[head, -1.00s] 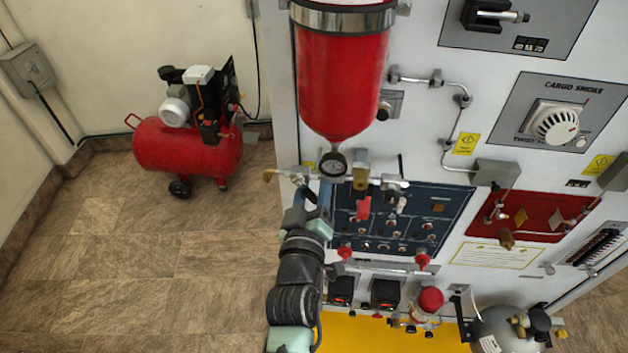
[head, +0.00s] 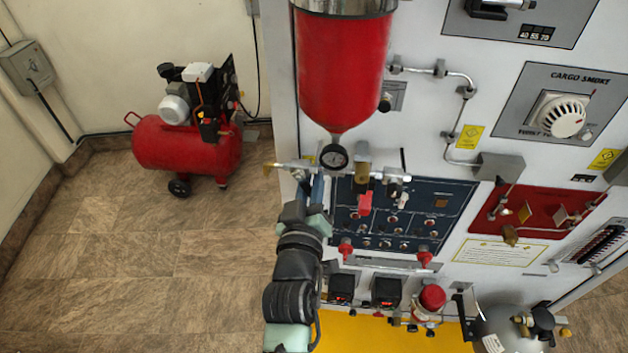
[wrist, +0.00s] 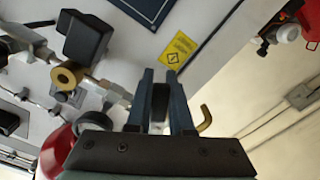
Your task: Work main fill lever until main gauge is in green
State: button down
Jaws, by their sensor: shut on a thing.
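My gripper (wrist: 160,85) is shut on a slim dark piece between its blue fingers, apparently the main fill lever (wrist: 160,100). In the head view my gripper (head: 314,180) is at the left end of the pipe fittings below the red cylinder (head: 342,75), and the fingers and lever are mostly hidden there. A small round gauge (head: 334,156) hangs under the cylinder, just right of and above my gripper. Its face is too small to read. In the wrist view a gauge (wrist: 92,120) shows only in part, above my gripper's body. A brass hooked end (wrist: 205,120) is right of the fingers.
Brass and steel fittings (head: 362,172) with a red tag sit close right of my gripper. A dark blue valve panel (head: 440,200) is behind and below. A red compressor (head: 185,145) stands on the floor at left. The floor (head: 150,270) between is clear.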

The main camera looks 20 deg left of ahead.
jog(key=m+b, duration=0.1)
jog(key=b, duration=0.1)
jog(key=a+f+m+b, duration=0.1)
jog(key=m+b, duration=0.1)
jog(key=shift+s, duration=0.15)
jog(key=m+b, duration=0.1)
jog(key=b, duration=0.1)
jog(key=a+m+b, duration=0.1)
jog(key=m+b, duration=0.1)
jog(key=shift+s+r, duration=0.15)
jog(key=c, duration=0.8)
grip_release()
jog(key=shift+r, duration=0.1)
jog(key=b+v, duration=0.3)
jog(key=v, duration=1)
jog(key=shift+b, duration=0.35)
